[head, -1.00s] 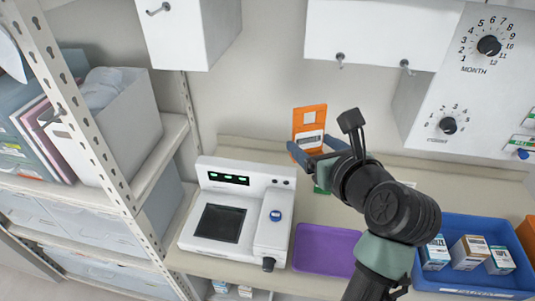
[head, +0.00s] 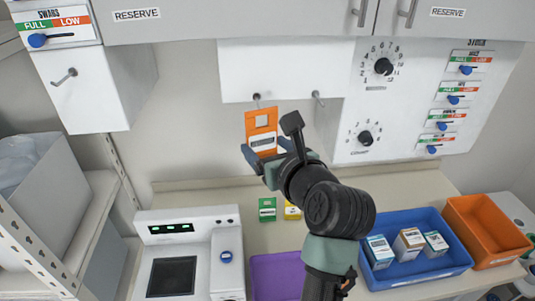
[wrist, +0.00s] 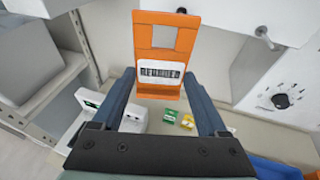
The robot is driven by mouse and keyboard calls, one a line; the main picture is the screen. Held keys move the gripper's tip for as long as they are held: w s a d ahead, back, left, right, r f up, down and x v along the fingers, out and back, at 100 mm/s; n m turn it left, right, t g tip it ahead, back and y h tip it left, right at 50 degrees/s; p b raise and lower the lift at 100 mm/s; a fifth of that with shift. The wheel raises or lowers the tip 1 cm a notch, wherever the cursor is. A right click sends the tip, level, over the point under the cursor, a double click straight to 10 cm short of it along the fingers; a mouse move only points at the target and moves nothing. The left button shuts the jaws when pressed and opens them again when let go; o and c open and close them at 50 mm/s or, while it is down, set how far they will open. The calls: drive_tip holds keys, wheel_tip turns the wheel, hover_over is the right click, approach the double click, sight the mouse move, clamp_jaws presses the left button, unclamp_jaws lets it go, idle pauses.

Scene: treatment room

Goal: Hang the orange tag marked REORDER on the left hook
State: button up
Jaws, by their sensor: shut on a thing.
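My gripper (head: 264,158) is shut on the lower part of the orange tag (head: 251,124). The tag is upright, with a square window near its top and a white label whose print is too small to read. The left hook (head: 257,99) of a pair on the white panel is just above the tag's top edge; the right hook (head: 318,97) is farther right. In the wrist view the orange tag (wrist: 146,37) stands between the fingers, and the left hook (wrist: 182,10) shows at its top edge. I cannot tell whether tag and hook touch.
Another hook (head: 66,76) is on the white cabinet at left. Below are a white device (head: 190,222), small green (head: 267,208) and yellow (head: 292,211) boxes, a purple tray (head: 272,275), a blue bin (head: 408,280) with cartons and an orange bin (head: 488,228).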

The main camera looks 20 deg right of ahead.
drive_tip(key=shift+w+d+f+b, duration=0.1)
drive_tip(key=shift+w+d+b, duration=0.25)
drive_tip(key=shift+w, duration=0.6)
drive_tip(key=shift+w+d+f+b, duration=0.15)
drive_tip(key=shift+w+b, duration=0.35)
drive_tip(key=shift+w, duration=0.5)
drive_tip(key=shift+w+d+f+b, duration=0.1)
drive_tip(key=shift+w+d+b, duration=0.25)
drive_tip(key=shift+w, duration=0.6)
drive_tip(key=shift+w+d+f, duration=0.1)
drive_tip(key=shift+w+f, duration=0.15)
drive_tip(key=shift+w, duration=0.2)
drive_tip(key=shift+f+p, duration=0.15)
drive_tip(key=shift+p, duration=0.15)
drive_tip(key=o, duration=1.4)
